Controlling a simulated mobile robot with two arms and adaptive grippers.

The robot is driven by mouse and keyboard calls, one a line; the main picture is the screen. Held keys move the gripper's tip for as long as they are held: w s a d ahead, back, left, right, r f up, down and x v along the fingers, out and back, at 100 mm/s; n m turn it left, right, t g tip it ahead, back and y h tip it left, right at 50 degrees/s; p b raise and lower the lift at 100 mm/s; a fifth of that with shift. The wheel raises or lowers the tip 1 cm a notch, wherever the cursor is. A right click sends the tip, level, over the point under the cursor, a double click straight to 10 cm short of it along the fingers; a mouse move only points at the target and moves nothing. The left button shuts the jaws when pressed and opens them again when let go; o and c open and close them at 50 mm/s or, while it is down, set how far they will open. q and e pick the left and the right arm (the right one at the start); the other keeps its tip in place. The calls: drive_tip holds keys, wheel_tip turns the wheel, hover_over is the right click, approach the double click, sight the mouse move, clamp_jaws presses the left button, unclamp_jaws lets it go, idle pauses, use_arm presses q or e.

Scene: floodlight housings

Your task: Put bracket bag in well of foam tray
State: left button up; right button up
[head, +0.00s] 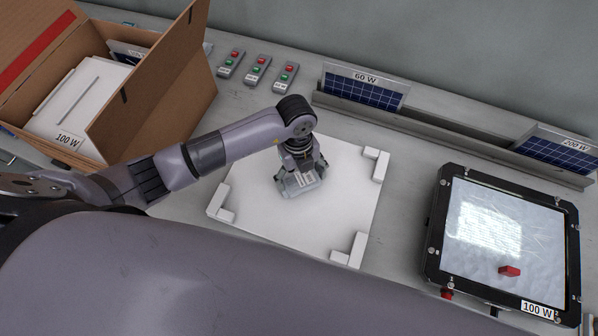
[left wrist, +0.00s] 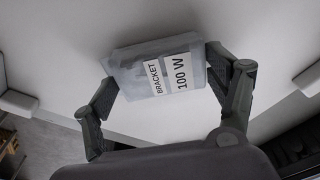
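The bracket bag (head: 301,184) is a small translucent grey bag. In the left wrist view the bag (left wrist: 158,72) shows labels reading BRACKET and 100 W. My left gripper (head: 300,172) is over the middle of the white foam tray (head: 345,185), pointing down. In the left wrist view my left gripper's fingers (left wrist: 160,70) close on the bag from both sides. The tray is a flat white square with raised corner blocks. I cannot tell whether the bag touches the tray surface. My right gripper is not in view.
An open cardboard box (head: 160,100) with white pieces inside stands at left. Several small button boxes (head: 257,70) lie at the back. A rack (head: 440,130) holds solar panels (head: 362,90). A black-framed floodlight housing (head: 432,240) with a red piece (head: 509,270) is at right.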

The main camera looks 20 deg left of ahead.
sight(300, 175)
use_arm(q)
drive_tip(key=shift+o, duration=0.6)
drive_tip(key=shift+s+d+r, duration=0.1)
drive_tip(key=shift+s+d, duration=0.1)
drive_tip(key=shift+s, duration=0.05)
drive_tip(key=shift+o, duration=1.3)
drive_tip(key=shift+d, duration=0.1)
drive_tip(key=shift+o, duration=0.3)
drive_tip(key=shift+w, duration=0.15)
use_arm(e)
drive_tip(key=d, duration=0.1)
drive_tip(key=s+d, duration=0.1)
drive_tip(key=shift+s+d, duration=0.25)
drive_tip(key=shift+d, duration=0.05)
use_arm(q)
drive_tip(key=shift+r, duration=0.2)
wheel_tip(300, 175, up, 12)
drive_tip(key=w+a+b, duration=0.1)
drive_tip(key=b, duration=0.1)
drive_tip(key=shift+f, duration=0.2)
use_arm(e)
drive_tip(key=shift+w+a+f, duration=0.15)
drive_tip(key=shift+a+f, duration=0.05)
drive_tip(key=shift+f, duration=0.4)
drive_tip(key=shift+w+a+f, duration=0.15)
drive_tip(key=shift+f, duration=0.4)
use_arm(q)
drive_tip(key=shift+a, duration=0.1)
